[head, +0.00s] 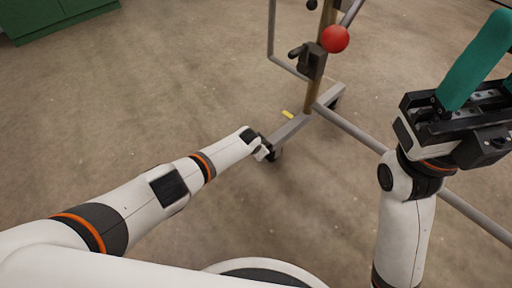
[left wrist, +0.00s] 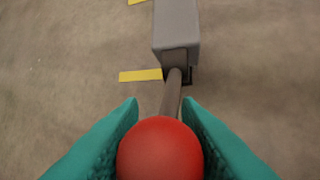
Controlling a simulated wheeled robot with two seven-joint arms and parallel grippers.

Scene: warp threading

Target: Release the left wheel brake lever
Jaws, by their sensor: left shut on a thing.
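In the left wrist view, a red ball knob (left wrist: 160,150) sits between the teal fingers of my left gripper (left wrist: 160,125), which is shut on it. The brake lever's grey rod (left wrist: 172,92) runs from the knob to the end of a grey frame foot (left wrist: 176,25). In the head view my left gripper (head: 264,152) is low at the near end of the foot (head: 288,131), beside a dark wheel (head: 275,154). The knob and the fingertips are hidden there. My right gripper (head: 485,80) is raised at the right, its teal fingers apart and nothing seen between them.
A wooden upright (head: 322,50) with a dark clamp (head: 311,60) and another red ball (head: 335,39) rises above the foot. A grey rail (head: 355,131) runs low to the right. Yellow floor tape (head: 287,114) lies by the foot. A green cabinet (head: 60,22) stands far left; the floor between is clear.

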